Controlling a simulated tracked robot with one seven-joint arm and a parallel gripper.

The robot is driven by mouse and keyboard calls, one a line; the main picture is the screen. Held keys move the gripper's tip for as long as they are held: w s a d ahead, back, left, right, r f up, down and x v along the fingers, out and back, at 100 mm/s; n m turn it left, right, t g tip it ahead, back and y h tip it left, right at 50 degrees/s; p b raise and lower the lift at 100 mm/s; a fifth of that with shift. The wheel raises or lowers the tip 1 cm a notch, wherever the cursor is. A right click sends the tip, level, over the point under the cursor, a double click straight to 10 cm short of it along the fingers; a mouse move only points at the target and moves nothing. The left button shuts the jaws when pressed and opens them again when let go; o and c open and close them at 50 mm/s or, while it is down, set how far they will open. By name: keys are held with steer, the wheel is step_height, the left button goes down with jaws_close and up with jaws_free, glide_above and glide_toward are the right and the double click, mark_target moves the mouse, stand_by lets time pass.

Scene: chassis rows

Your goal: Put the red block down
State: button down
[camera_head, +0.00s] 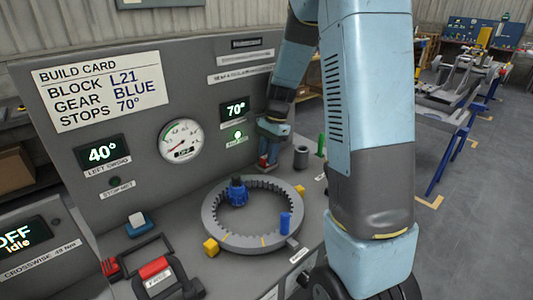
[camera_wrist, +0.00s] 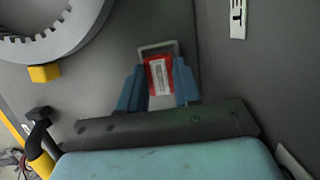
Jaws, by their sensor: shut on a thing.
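My gripper (camera_head: 267,156) is at the end of the light-blue arm, low by the upright panel, behind and to the right of the toothed ring. In the wrist view its two blue fingers (camera_wrist: 159,88) are shut on the red block (camera_wrist: 159,76), one on each side. The block has a white label with dark marks. A thin grey square frame (camera_wrist: 158,45) shows at the block's far end; I cannot tell whether the block touches it or is above it. In the head view only a small part of the red block (camera_head: 263,162) shows below the fingers.
A grey toothed ring (camera_head: 213,230) with a blue gear (camera_head: 237,191) and a blue peg (camera_head: 285,222) lies on the bench. A grey cup (camera_head: 301,157) and a green peg (camera_head: 321,145) stand right of my gripper. The panel (camera_head: 190,85) rises close behind.

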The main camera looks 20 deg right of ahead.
steer(key=shift+f, duration=0.15)
steer(key=c, duration=0.8)
jaws_free()
steer(key=v, duration=1.2)
steer(key=shift+s+a+r+n+t+h, duration=0.55)
steer(key=shift+s+r+n+t, duration=1.2)
steer(key=shift+s, duration=2.6)
steer(key=shift+s+a+r+n+t+h, duration=0.7)
steer(key=shift+s+n, duration=2)
steer(key=shift+s, duration=1.7)
steer(key=shift+s+a+r+n+t+h, duration=0.25)
steer(key=shift+s+a+r+n+t, duration=0.5)
steer(key=shift+s+r+n, duration=2.4)
steer(key=shift+m, duration=0.9)
steer(key=s+f, duration=0.2)
steer(key=f, duration=0.1)
steer(key=shift+s+d+f, duration=0.15)
steer(key=shift+d, duration=0.1)
